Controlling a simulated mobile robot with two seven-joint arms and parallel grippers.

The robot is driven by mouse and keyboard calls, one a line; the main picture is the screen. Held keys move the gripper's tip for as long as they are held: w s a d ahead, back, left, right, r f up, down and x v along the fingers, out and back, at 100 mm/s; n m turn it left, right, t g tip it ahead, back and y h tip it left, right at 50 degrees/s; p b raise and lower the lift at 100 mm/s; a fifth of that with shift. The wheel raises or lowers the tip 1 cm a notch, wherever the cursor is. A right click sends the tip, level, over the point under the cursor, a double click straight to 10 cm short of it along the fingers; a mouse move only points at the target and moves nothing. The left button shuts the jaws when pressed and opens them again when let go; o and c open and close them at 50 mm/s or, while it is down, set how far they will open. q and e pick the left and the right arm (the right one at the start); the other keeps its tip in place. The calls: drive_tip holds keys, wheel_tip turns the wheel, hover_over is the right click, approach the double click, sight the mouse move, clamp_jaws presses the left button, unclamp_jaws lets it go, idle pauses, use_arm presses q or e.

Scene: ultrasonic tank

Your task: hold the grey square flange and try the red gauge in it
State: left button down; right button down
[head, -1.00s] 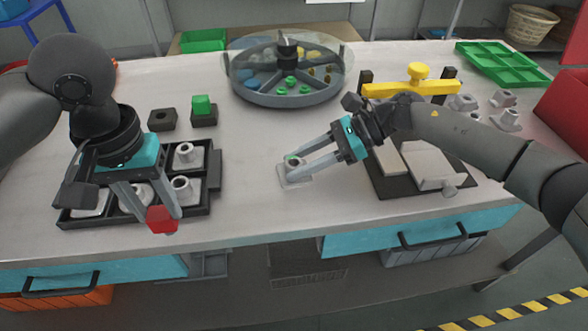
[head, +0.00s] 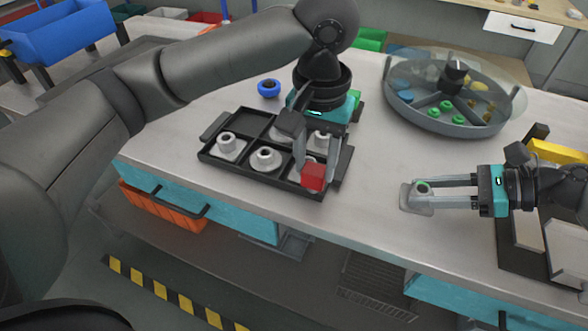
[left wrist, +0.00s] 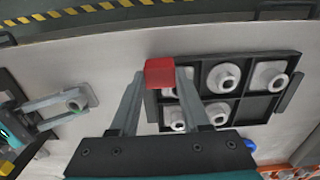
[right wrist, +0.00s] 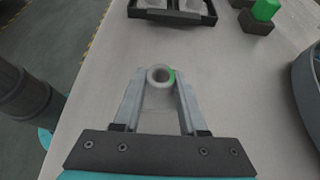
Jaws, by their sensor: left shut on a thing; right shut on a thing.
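The red gauge (head: 313,177) is a red block held between the fingers of my left gripper (head: 318,172), above the near right edge of the black tray. It also shows in the left wrist view (left wrist: 160,73). My right gripper (head: 425,190) is shut on the grey square flange (head: 412,203), whose round collar stands between the fingertips. The flange also shows in the right wrist view (right wrist: 158,76), with a bit of green at its collar. It is at the table top, to the right of the tray and apart from the red gauge.
The black divided tray (head: 212,150) holds several similar grey flanges. A round clear-covered carousel (head: 440,122) with coloured parts stands behind my right gripper. A blue ring (head: 268,88) lies behind the tray. Table between the tray and held flange is clear.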

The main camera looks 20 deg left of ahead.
use_arm(q)
drive_tip(key=w+d+r, duration=0.3)
drive_tip(key=w+d, duration=0.1)
drive_tip(key=d, duration=0.5)
drive_tip(key=w+d+r, duration=0.3)
drive_tip(key=d, duration=0.6)
drive_tip(key=shift+w+f, duration=0.1)
drive_tip(key=shift+f, duration=2.45)
drive_tip(key=shift+a+f, duration=0.1)
drive_tip(key=shift+f, duration=0.35)
drive_tip(key=shift+r, duration=2.65)
use_arm(e)
drive_tip(key=shift+c, duration=1.9)
unclamp_jaws()
